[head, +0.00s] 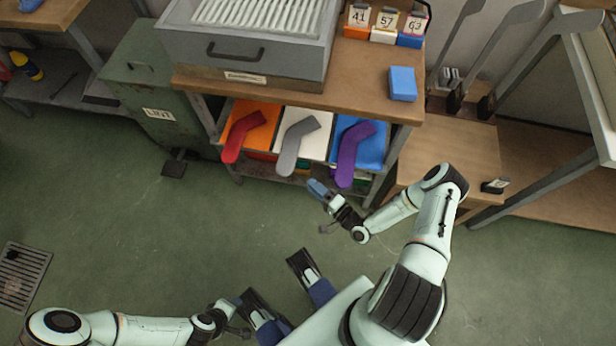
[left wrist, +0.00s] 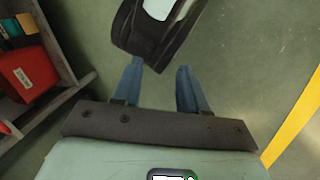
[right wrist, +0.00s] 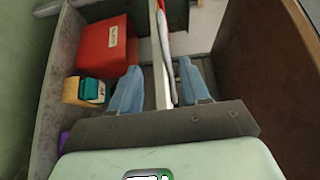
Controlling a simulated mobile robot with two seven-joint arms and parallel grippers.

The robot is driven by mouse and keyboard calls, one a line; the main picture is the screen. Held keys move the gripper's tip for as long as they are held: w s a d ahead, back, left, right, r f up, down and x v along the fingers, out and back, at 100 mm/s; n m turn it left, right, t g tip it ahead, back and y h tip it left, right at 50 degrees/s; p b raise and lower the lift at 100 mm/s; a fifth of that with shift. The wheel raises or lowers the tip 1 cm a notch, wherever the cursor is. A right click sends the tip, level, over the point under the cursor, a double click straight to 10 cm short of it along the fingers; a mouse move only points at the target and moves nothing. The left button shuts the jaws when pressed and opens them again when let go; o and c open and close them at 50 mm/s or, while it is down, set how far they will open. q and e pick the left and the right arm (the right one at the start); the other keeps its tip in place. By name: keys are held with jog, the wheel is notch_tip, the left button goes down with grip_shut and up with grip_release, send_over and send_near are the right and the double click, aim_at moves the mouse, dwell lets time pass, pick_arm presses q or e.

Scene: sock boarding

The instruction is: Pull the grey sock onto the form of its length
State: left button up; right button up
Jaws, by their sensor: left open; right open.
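The grey sock (head: 297,143) lies flat on a white panel on the shelf, between a red sock (head: 240,135) and a purple sock (head: 350,155). Tall grey foot-shaped forms (head: 490,52) stand at the right on dark bases. No sock shows on them; their length marks are too small to read. My right gripper (head: 319,188) is open just in front of the shelf, below the purple sock in the head view. The right wrist view shows its blue fingers (right wrist: 160,68) apart. My left gripper (head: 226,313) is low at left; its fingers (left wrist: 157,70) are apart and empty.
Boxes with cards 41, 57 and 63 (head: 384,27) and a blue block (head: 402,83) sit on the bench top. A ribbed grey machine (head: 265,50) stands beside them. A green cabinet (head: 150,90) is at left.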

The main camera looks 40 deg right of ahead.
jog(key=a+f+n+g+y, duration=0.2)
jog(key=a+f+n+g, duration=0.3)
jog(key=a, duration=0.3)
jog(key=s+a+r+n+g+h, duration=0.1)
jog(key=s+a+n+g, duration=0.2)
jog(key=s+g, duration=0.25)
jog(key=s+a+n+g, duration=0.3)
jog(key=s+g, duration=0.2)
jog(key=s, duration=0.2)
pick_arm(q)
jog(key=s+d+r+g+p, duration=0.1)
jog(key=s+r+p, duration=0.1)
jog(key=r+p, duration=0.6)
jog(key=s+d+r+g+p, duration=0.1)
jog(key=s+r+p, duration=0.1)
jog(key=r+p, duration=0.6)
jog(key=shift+h, duration=0.3)
jog(key=shift+o, duration=1.2)
jog(key=shift+r+p, duration=0.35)
jog(key=shift+f, duration=0.1)
pick_arm(e)
jog(key=s+a+r+g, duration=0.1)
jog(key=s+r, duration=0.1)
jog(key=r, duration=0.6)
jog(key=s+r+n+g, duration=0.1)
jog(key=s+r+g, duration=0.1)
jog(key=r, duration=0.7)
jog(key=shift+s+a+r, duration=0.15)
jog(key=shift+s+a, duration=0.2)
jog(key=shift+s, duration=0.4)
